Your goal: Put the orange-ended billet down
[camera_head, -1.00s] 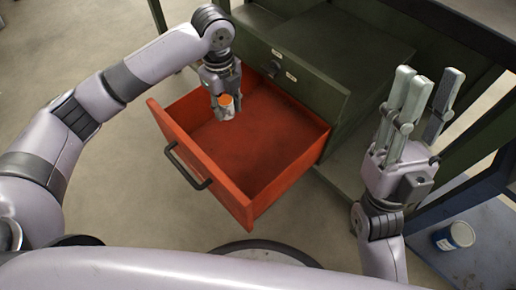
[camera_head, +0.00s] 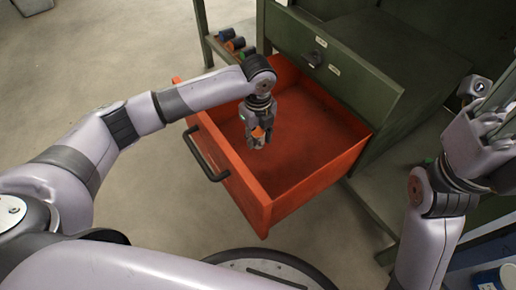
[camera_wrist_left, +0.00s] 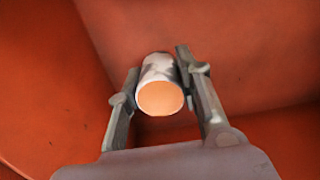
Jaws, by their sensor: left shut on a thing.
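The orange-ended billet (camera_head: 258,133) is a short pale cylinder with its orange end facing up. My left gripper (camera_head: 257,143) is shut on it inside the open orange-red drawer (camera_head: 232,184). In the left wrist view the billet (camera_wrist_left: 160,92) sits between the two fingers, its orange end toward the camera. I cannot tell whether its lower end touches the drawer floor. My right gripper (camera_head: 496,110) is at the right edge of the head view, away from the drawer and partly cut off.
The green cabinet (camera_head: 370,75) stands behind the drawer. Several cylinders with coloured ends (camera_head: 238,44) lie on a shelf at its left. The drawer has a dark handle (camera_head: 205,157) in front. Its visible floor around the billet is bare.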

